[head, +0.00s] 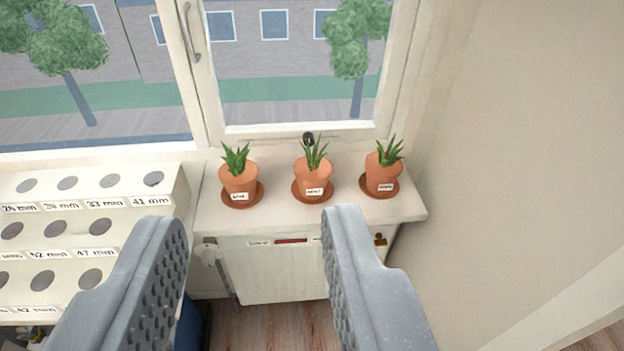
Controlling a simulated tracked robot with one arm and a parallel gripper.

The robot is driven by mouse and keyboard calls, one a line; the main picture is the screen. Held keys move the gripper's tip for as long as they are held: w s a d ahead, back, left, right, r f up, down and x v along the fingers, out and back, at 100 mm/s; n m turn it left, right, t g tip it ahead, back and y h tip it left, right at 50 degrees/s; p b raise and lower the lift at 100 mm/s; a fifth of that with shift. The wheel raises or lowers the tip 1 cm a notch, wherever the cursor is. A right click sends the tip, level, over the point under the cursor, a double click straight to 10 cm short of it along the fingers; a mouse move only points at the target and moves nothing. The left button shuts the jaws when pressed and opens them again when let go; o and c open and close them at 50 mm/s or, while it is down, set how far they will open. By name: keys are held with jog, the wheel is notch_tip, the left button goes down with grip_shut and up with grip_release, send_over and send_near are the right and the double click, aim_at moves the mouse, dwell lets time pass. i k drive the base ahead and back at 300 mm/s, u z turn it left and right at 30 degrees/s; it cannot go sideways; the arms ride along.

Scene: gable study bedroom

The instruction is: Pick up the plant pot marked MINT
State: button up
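Three terracotta pots with spiky green plants stand upright in a row on saucers on the white sill (270,216) below the window. Each has a small white label. The middle pot (313,179) has a label that looks like MINT, though it is small and blurred. The labels of the left pot (239,182) and the right pot (383,175) are too small to read surely. My gripper (258,225) is open and empty, its two grey fingers wide apart in the foreground. The fingertips appear below the pots in the picture, apart from them.
A white stepped rack (90,235) with round holes and millimetre labels stands at the left. A white cabinet front (275,272) lies below the sill. A window handle (190,35) and a dark knob (308,138) are behind the pots. A bare wall (520,150) rises at the right.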

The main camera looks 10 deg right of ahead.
aim_at(313, 173)
jog(key=k, duration=0.45)
jog(key=z, duration=0.4)
jog(key=i, duration=1.5)
jog(key=u, duration=0.4)
